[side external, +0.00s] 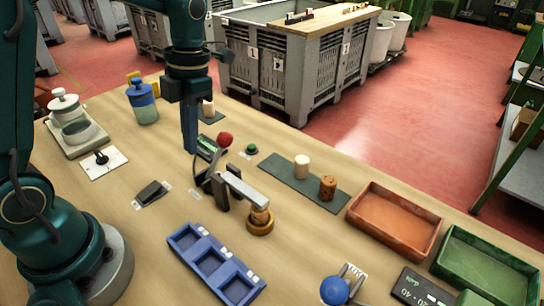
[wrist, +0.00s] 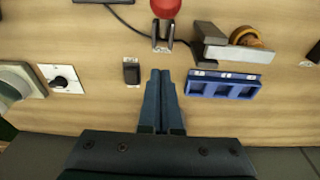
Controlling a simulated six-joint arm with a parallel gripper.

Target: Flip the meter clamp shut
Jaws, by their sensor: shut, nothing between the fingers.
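The meter clamp has a red ball knob (side external: 225,139) on an upright lever and a grey bar (side external: 241,188). The bar reaches over a cork (side external: 261,214) in a round amber holder (side external: 260,227). In the wrist view the red knob (wrist: 166,8) is at the top centre, with the grey bar (wrist: 228,53) to its right. My gripper (side external: 190,150) is shut and empty, hanging above the table to the left of the knob and apart from it. In the wrist view its fingertips (wrist: 160,72) point toward the lever.
A blue three-compartment tray (side external: 215,266) lies in front of the clamp. A green mat (side external: 285,172) with corks lies behind it to the right, beside an orange tray (side external: 394,222) and a green tray (side external: 487,270). A small black switch (side external: 152,192) sits left of the clamp.

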